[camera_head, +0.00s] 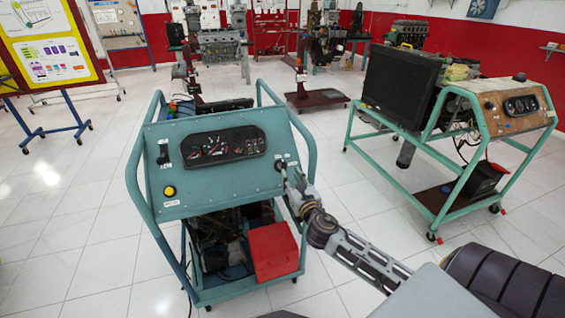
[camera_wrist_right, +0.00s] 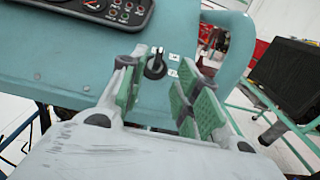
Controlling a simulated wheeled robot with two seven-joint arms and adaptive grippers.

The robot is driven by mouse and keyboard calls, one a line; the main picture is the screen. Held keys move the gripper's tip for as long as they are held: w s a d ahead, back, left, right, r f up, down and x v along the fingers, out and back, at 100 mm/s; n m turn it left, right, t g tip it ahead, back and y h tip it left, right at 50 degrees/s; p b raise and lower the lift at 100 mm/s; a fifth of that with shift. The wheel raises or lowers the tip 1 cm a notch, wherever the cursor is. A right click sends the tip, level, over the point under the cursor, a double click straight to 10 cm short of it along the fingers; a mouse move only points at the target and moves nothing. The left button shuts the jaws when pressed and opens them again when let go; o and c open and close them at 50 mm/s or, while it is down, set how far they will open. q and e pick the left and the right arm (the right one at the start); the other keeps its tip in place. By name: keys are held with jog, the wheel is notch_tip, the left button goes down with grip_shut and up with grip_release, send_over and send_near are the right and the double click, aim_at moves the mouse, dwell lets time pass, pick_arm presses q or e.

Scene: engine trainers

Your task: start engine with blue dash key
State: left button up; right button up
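The blue dash panel (camera_head: 230,175) slopes on a teal trainer stand. A black key (camera_wrist_right: 155,68) sits in the panel near its right side, as the right wrist view shows. In the head view my right gripper (camera_head: 284,172) is at the panel's right part and covers most of the key area. In the right wrist view my right gripper (camera_wrist_right: 160,88) is open, its green-padded fingers apart on either side of the key, with a visible gap to it. My left gripper is not in view.
The panel has a gauge cluster (camera_head: 224,146), a yellow button (camera_head: 170,191) and a black lever (camera_head: 162,153). A red box (camera_head: 273,251) sits low in the stand. Teal tubular rails (camera_head: 303,140) flank the panel. Another trainer with a wooden dash (camera_head: 512,108) stands right. White floor lies between.

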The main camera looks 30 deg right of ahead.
aim_at(283, 163)
jog(key=shift+x, duration=5)
jog(key=shift+c, duration=0.5)
jog(key=shift+a, duration=0.1)
grip_shut()
